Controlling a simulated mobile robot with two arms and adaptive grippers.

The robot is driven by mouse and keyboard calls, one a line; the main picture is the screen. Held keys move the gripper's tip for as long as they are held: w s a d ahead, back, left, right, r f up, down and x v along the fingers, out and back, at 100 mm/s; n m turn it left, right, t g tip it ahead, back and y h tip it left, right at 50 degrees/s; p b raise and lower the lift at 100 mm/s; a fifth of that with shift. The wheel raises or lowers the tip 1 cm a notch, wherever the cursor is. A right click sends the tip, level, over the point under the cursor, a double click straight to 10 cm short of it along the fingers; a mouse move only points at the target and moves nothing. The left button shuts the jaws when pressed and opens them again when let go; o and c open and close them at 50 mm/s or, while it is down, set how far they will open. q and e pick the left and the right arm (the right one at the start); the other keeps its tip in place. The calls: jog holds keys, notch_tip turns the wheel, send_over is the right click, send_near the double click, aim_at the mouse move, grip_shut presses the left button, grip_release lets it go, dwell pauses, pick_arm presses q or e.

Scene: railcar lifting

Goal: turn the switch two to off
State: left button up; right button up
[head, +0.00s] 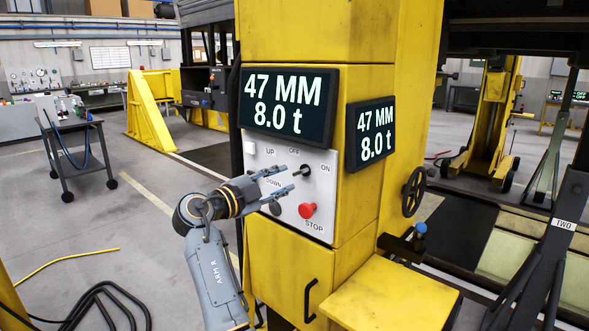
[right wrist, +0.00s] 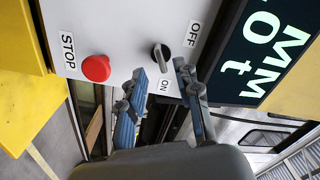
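The black rotary switch (head: 305,172) sits on the grey control panel (head: 322,226) of a yellow column, between an OFF label and an ON label. In the right wrist view the switch (right wrist: 161,57) shows a white line along its handle, which appears to line up with ON. My right gripper (head: 288,178) is open and empty, with its fingers just in front of the panel. In the wrist view its fingertips (right wrist: 160,71) lie either side of the switch, below it in the picture; contact cannot be told. My left gripper is not in view.
A red STOP button (head: 307,210) sits just below the switch. A display (head: 289,103) reading 47 MM and 8.0 t is above the panel. A yellow ledge (head: 395,295) and a black handwheel (head: 413,192) are at right. A TWO label (head: 564,224) marks a dark stand.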

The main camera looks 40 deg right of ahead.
aim_at(296, 175)
jog(key=d, duration=0.1)
jog(key=d+p, duration=0.1)
jog(key=d, duration=0.3)
jog(key=shift+w+d, duration=0.1)
jog(key=shift+w, duration=0.15)
grip_shut()
